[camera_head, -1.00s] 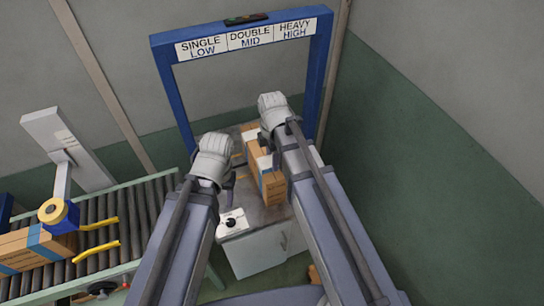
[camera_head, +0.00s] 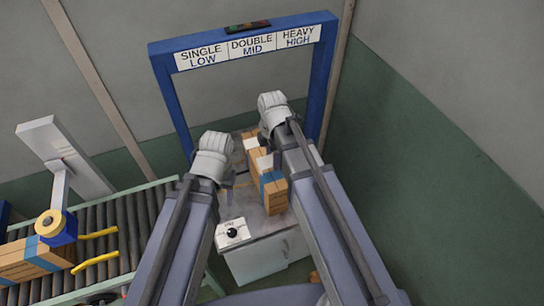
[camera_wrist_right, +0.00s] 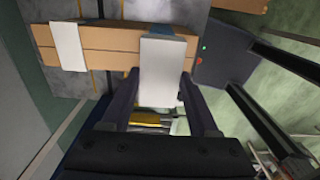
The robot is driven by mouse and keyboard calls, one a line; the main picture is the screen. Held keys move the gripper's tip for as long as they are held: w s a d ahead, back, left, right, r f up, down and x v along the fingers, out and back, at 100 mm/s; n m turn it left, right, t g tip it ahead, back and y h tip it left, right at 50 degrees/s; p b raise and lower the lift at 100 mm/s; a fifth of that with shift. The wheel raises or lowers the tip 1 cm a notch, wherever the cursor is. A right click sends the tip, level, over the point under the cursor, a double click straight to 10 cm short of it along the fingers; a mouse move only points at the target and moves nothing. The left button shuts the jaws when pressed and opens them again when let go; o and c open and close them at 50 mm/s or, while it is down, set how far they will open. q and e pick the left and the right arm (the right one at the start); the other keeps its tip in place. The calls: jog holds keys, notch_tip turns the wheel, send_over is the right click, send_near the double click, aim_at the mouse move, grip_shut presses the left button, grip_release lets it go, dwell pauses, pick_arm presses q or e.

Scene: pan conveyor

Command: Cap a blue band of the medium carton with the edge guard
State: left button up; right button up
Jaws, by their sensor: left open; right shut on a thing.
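A brown carton (camera_head: 280,197) with a blue band (camera_head: 270,179) lies on the grey-topped table, partly behind my right arm. In the right wrist view my right gripper (camera_wrist_right: 160,88) is shut on the white edge guard (camera_wrist_right: 161,66). The guard is over the carton's near edge at the blue band (camera_wrist_right: 172,29), with blue showing beyond it. I cannot tell whether it is seated. A second white piece (camera_wrist_right: 68,46) lies across the carton further left. My left gripper (camera_head: 228,188) is open and empty, left of the carton; its fingers are partly hidden.
A blue frame (camera_head: 172,105) with labels stands behind the table. A white box with a black knob (camera_head: 232,232) is at the table's near left. A roller conveyor (camera_head: 110,226) at left carries another blue-banded carton (camera_head: 22,262). Another carton edge (camera_wrist_right: 240,4) shows in the wrist view.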

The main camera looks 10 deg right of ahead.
jog(key=b, duration=0.5)
send_over(272, 176)
jog(key=shift+f, duration=2.5)
jog(key=shift+f+b, duration=1.25)
jog(key=shift+f, duration=0.2)
jog(key=o, duration=1.4)
jog(key=shift+s, duration=0.1)
notch_tip(272, 176, up, 8)
jog(key=p, duration=0.8)
jog(key=shift+f, duration=0.15)
